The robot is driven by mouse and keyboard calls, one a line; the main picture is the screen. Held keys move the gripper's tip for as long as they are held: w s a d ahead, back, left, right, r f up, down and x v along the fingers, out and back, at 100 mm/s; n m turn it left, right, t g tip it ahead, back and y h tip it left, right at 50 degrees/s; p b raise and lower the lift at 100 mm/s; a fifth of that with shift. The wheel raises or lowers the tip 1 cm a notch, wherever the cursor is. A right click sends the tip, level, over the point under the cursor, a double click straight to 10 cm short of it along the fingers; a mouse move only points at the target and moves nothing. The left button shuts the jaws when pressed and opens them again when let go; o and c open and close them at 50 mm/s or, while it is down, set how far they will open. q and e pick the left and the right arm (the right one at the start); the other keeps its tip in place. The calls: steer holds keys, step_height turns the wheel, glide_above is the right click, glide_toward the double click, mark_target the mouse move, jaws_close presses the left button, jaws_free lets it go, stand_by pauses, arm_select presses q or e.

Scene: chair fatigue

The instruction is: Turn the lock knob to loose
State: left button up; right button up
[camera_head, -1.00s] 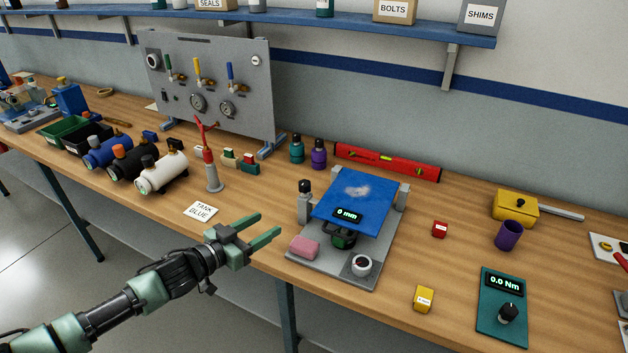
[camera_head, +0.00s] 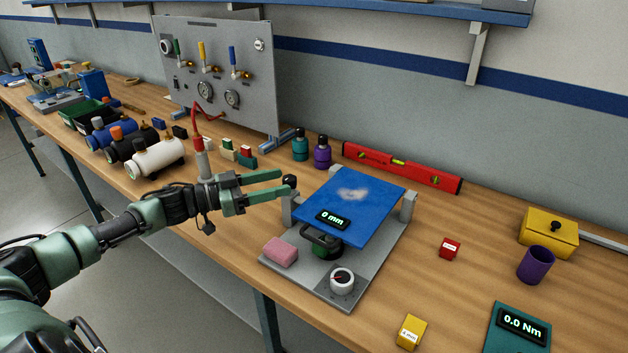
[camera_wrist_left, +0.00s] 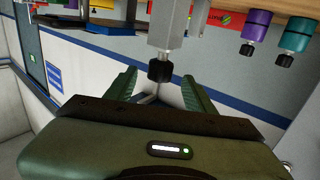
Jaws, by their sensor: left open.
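A black knob (camera_head: 290,181) sits on a grey post at the left back corner of the grey fixture (camera_head: 375,268) that carries the blue plate (camera_head: 352,205). My left gripper (camera_head: 281,182) is open, with its green fingertips at this knob. In the left wrist view the black knob (camera_wrist_left: 160,72) on its grey post shows just past the open fingers (camera_wrist_left: 159,88), in line with the gap between them. I cannot tell whether a finger touches it. No lock marking is legible. My right gripper is not in view.
A pink block (camera_head: 281,251) and a black-handled green part (camera_head: 322,243) sit at the fixture's front. Teal (camera_head: 300,147) and purple (camera_head: 322,155) bottles stand behind the gripper. A red level (camera_head: 400,166) lies at the back.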

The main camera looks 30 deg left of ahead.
arm_select(q)
steer(key=x, duration=0.1)
steer(key=p+x, duration=0.1)
steer(key=shift+w+d+r, duration=0.2)
steer(key=shift+r, duration=0.1)
steer(key=x, duration=0.3)
steer(key=shift+w+d+f, duration=0.15)
steer(key=shift+w+d+f+p, duration=0.1)
steer(key=shift+w+d+p, duration=0.1)
steer(key=shift+p, duration=0.1)
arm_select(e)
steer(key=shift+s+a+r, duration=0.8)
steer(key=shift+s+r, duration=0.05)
arm_select(q)
steer(key=shift+c, duration=0.3)
jaws_close()
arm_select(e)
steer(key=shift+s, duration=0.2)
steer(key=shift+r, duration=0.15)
